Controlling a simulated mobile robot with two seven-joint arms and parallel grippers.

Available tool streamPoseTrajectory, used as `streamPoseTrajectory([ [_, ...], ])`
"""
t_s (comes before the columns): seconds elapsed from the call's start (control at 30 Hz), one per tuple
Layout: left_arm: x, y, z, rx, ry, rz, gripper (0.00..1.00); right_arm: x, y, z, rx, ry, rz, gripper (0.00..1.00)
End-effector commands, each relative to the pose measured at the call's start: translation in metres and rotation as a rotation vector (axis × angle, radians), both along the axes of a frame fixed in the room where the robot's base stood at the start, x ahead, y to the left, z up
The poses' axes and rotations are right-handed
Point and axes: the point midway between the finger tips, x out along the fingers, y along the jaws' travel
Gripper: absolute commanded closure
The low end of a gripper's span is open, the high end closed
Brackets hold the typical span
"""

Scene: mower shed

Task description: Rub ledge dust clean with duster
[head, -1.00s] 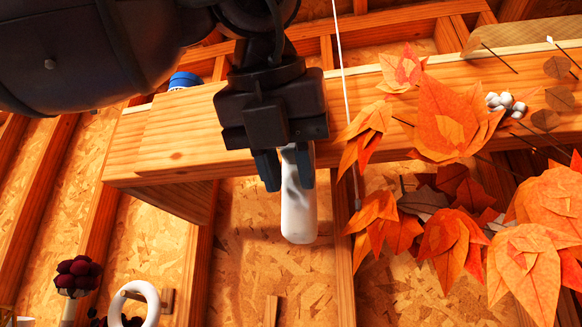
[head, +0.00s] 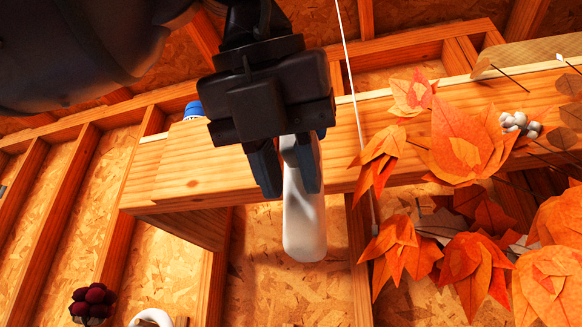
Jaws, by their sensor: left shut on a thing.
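My left gripper (head: 290,170) comes down from the top, in front of the wooden ledge (head: 180,180). It is shut on a white, rounded, handle-like thing, which I take to be the duster (head: 305,225). The white thing hangs down below the fingers, past the ledge's lower edge. Its upper part is hidden behind the gripper. I cannot tell whether it touches the ledge. No dust can be made out on the ledge's front, and its top is mostly out of sight. My right gripper is not in view.
Orange paper leaves (head: 465,135) crowd the ledge's right part and hang below it. A thin white cord (head: 352,90) runs down just right of the gripper. A blue-topped thing (head: 193,110) stands on the ledge's left end. A dark red bobbled thing (head: 92,303) is at lower left.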

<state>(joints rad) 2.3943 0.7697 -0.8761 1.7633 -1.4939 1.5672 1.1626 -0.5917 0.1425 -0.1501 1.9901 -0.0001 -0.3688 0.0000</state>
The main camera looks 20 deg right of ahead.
Motion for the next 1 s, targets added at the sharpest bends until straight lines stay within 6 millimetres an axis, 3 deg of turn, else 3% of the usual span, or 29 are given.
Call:
streamPoseTrajectory([
  [0.5, -0.023, 0.016, 0.001, -0.001, -0.001, 0.000, 1.00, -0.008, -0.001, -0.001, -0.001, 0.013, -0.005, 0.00],
  [1.0, -0.025, 0.017, 0.000, 0.000, 0.000, 0.000, 1.00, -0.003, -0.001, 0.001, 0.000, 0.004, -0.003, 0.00],
])
